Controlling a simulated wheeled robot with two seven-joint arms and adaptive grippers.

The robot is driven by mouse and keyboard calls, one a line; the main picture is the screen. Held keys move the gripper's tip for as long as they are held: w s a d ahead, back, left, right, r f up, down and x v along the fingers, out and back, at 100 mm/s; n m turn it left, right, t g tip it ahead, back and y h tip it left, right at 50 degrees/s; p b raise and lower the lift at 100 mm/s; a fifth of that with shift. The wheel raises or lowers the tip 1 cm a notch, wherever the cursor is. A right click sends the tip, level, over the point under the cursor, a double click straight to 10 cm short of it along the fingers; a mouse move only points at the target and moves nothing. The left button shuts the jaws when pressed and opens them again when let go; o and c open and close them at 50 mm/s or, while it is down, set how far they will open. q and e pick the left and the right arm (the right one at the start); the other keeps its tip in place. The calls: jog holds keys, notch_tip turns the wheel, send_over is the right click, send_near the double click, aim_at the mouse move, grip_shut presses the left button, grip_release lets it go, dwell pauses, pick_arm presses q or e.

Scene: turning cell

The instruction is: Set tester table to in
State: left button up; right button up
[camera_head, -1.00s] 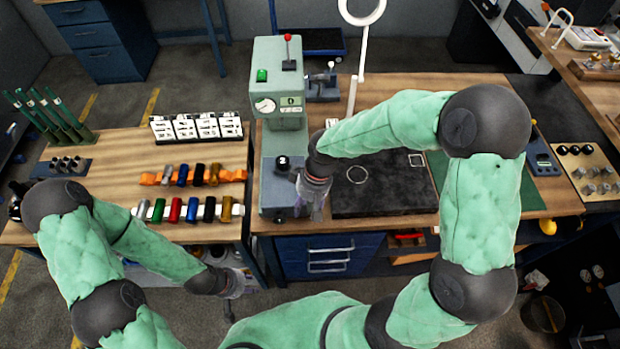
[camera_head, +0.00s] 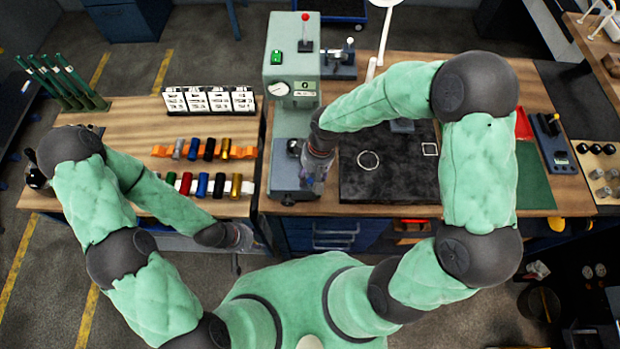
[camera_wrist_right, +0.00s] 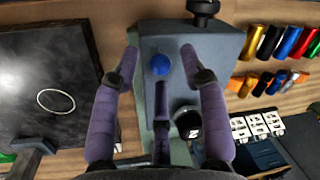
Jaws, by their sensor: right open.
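The tester (camera_head: 290,60) is a pale green machine with a gauge, a green button and a red-tipped lever, at the left end of the bench. Its grey base (camera_head: 287,178) also shows in the right wrist view (camera_wrist_right: 210,45). There, a blue ball knob (camera_wrist_right: 160,64) and a black round knob (camera_wrist_right: 187,122) with a white mark stand on it. My right gripper (camera_head: 316,184) is open over the base's right side; in the wrist view its purple fingers (camera_wrist_right: 160,58) are spread either side of the blue knob, contact unclear. My left gripper (camera_head: 240,238) is low by the left table; its fingers are unclear.
A black plate (camera_head: 385,185) lies right of the tester. Orange and white racks of coloured cylinders (camera_head: 205,150) and white label cards (camera_head: 210,100) are on the left table. Blue drawers (camera_head: 330,236) are below.

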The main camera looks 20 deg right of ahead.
aim_at(294, 165)
jog(key=shift+a+f, duration=0.2)
jog(key=shift+f, duration=0.95)
jog(key=shift+s, duration=0.1)
grip_shut()
jog(key=w+d, duration=0.1)
jog(key=w, duration=0.2)
jog(key=w+b, duration=0.1)
jog(key=w, duration=0.2)
jog(key=w+d, duration=0.1)
jog(key=w, duration=0.2)
jog(key=shift+w+d, duration=0.15)
jog(key=shift+d, duration=0.15)
grip_release()
jog(key=shift+r, duration=0.1)
